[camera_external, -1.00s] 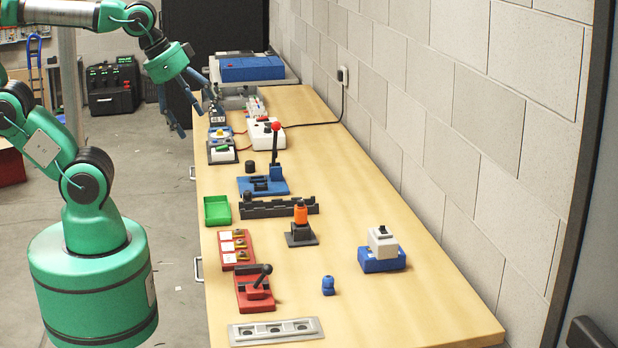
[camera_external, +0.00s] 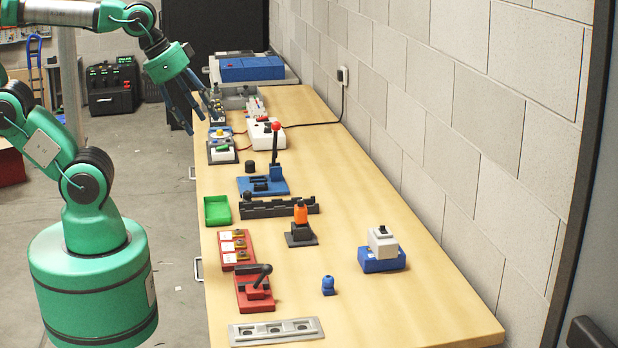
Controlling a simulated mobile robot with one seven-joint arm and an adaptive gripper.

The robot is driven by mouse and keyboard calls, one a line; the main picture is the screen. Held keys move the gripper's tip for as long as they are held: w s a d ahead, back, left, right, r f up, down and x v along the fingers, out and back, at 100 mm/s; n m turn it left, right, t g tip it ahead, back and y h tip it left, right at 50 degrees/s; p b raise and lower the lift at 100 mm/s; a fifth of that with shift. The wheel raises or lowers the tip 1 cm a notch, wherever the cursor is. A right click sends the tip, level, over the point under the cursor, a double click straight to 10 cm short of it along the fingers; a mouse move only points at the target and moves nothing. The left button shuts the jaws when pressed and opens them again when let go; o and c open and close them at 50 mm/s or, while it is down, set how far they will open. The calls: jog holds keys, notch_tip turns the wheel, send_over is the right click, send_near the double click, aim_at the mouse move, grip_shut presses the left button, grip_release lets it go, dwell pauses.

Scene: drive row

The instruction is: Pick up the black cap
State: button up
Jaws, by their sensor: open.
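I see nothing held between the fingers, though the view is small there.
A green tray (camera_external: 217,210) and a black slotted rack (camera_external: 279,207) lie in front of the cap. The red-knobbed lever (camera_external: 276,145) stands tall to its right. A white box (camera_external: 265,133) is behind. The table's right side is mostly clear.

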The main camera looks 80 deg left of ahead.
jog(key=w+a+r+n+g+y+p, duration=0.1)
jog(key=w+a+r, duration=0.2)
jog(key=w+a, duration=0.5)
jog(key=w+a+r+g+p, duration=0.1)
jog(key=w+a+r+p, duration=0.15)
jog(key=w+a, duration=0.55)
jog(key=w+a+f+g+p, duration=0.1)
jog(key=w+a+f, duration=0.1)
jog(key=w+a, duration=0.55)
jog(key=w+a+f, duration=0.2)
jog(key=w+a, duration=0.3)
jog(key=a, duration=0.6)
jog(key=a+f+g+p, duration=0.1)
jog(key=a+f, duration=0.3)
jog(key=a, duration=0.3)
jog(key=a+f+n, duration=0.1)
jog(key=a+f, duration=0.3)
jog(key=a, duration=0.3)
jog(key=a+f+g+p, duration=0.1)
jog(key=a+f, duration=0.2)
jog(key=a, duration=0.4)
jog(key=s+a+f+p, duration=0.1)
jog(key=s+a+f, duration=0.3)
jog(key=a+f, duration=0.5)
jog(key=s+a+f+n+h+p, duration=0.1)
jog(key=s+a+f, duration=0.4)
jog(key=a+f, duration=0.5)
jog(key=shift+a+g, duration=0.3)
jog(key=shift+a, duration=0.75)
